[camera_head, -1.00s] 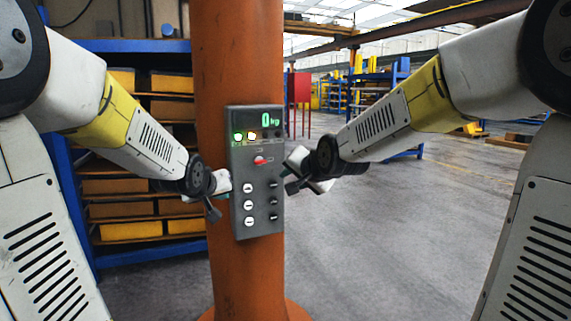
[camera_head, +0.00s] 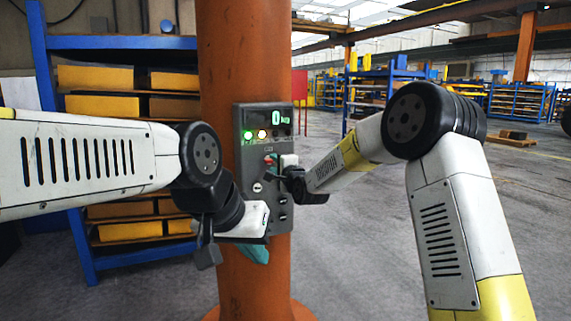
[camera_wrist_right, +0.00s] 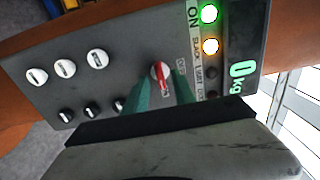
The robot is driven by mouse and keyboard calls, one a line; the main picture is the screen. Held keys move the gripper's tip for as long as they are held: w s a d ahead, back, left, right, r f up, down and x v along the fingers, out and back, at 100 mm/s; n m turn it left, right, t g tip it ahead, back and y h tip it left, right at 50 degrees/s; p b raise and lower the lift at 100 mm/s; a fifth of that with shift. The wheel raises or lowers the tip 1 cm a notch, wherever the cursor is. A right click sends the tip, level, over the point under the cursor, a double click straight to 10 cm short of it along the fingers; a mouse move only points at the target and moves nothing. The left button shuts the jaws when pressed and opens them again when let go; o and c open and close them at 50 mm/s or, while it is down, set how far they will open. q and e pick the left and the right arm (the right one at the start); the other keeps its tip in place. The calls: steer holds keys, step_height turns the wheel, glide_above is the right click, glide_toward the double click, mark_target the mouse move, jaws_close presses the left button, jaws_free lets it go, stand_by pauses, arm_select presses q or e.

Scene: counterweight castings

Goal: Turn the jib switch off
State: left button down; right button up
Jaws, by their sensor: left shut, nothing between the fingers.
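A grey control box (camera_head: 250,150) is fixed to the orange column. In the right wrist view, a round white switch with a red bar (camera_wrist_right: 162,73) sits beside the lamps; its small label is unreadable. I cannot tell from lettering which control is the jib switch. My right gripper (camera_wrist_right: 160,90) is open, its teal fingers on either side of the red-barred switch; whether they touch it is unclear. In the head view the right gripper (camera_head: 278,168) partly hides that switch.
The display (camera_wrist_right: 239,78) reads 0 kg. A green lamp (camera_wrist_right: 209,13) and an amber lamp (camera_wrist_right: 210,46) are lit. Several white (camera_wrist_right: 98,57) and black knobs (camera_wrist_right: 91,108) fill the box's other end. A blue rack (camera_head: 120,43) with yellow bins stands behind left.

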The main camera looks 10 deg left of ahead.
mark_target(271, 161)
steer(key=shift+x, duration=1.2)
jaws_close()
